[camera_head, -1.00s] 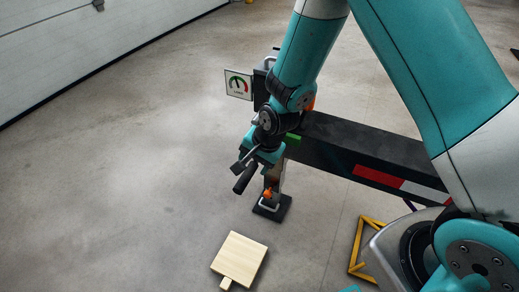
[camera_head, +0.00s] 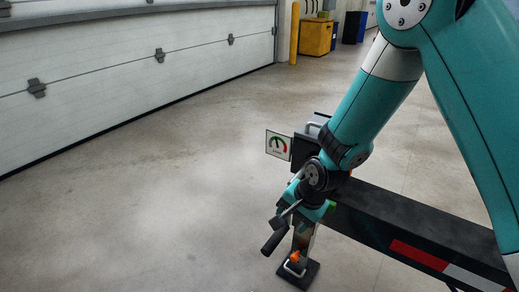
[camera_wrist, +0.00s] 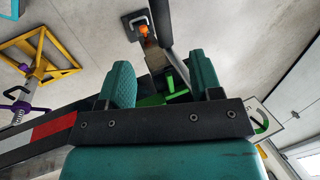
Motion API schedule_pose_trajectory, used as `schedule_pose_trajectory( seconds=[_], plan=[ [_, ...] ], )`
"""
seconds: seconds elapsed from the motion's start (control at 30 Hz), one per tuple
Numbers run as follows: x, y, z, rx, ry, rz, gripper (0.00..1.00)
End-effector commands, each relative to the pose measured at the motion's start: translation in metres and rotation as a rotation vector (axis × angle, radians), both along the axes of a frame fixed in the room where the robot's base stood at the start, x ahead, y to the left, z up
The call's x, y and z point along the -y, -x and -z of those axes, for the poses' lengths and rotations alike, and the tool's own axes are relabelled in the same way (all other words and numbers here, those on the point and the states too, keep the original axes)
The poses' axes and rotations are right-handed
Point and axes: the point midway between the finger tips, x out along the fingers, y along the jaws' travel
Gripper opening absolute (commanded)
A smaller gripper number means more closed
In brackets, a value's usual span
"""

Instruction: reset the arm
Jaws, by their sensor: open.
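My gripper (camera_head: 306,204) is at the front end of the black trailer beam (camera_head: 420,228), beside the jack's crank. In the wrist view its two teal fingers stand apart and it is open (camera_wrist: 160,78). The crank's black grip (camera_head: 274,238) sticks out below and left of my gripper. In the wrist view a dark rod (camera_wrist: 162,20) rises past the gap between the fingers; whether they touch it I cannot tell. The jack leg has an orange part (camera_head: 295,257) and stands on a dark foot plate (camera_head: 307,275). My teal arm reaches down from the upper right.
A gauge sign (camera_head: 278,145) stands left of the beam end. A white garage door (camera_head: 130,75) runs along the left. A yellow bin (camera_head: 316,38) is far back. The wrist view shows a yellow stand (camera_wrist: 63,71) at left. The floor (camera_head: 150,210) left of the jack is clear.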

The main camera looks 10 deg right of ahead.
Motion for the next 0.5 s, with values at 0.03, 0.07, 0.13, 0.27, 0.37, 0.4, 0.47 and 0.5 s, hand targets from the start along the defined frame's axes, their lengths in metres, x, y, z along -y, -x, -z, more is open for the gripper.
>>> schedule_pose_trajectory(
  seconds=[0.03,0.07,0.13,0.27,0.37,0.4,0.47,0.5],
  plan=[
    [-0.001,0.000,-0.003,0.002,-0.001,-0.007,0.59],
    [-0.001,0.001,-0.006,0.003,-0.001,-0.017,0.59],
    [-0.004,0.005,-0.021,0.009,-0.003,-0.065,0.59],
    [-0.012,0.025,-0.074,0.034,-0.004,-0.258,0.59],
    [-0.017,0.056,-0.122,0.063,-0.002,-0.471,0.59],
    [-0.018,0.070,-0.139,0.075,0.000,-0.560,0.59],
    [-0.019,0.090,-0.161,0.096,0.004,-0.686,0.59],
    [-0.018,0.104,-0.174,0.109,0.007,-0.765,0.59]
  ],
)
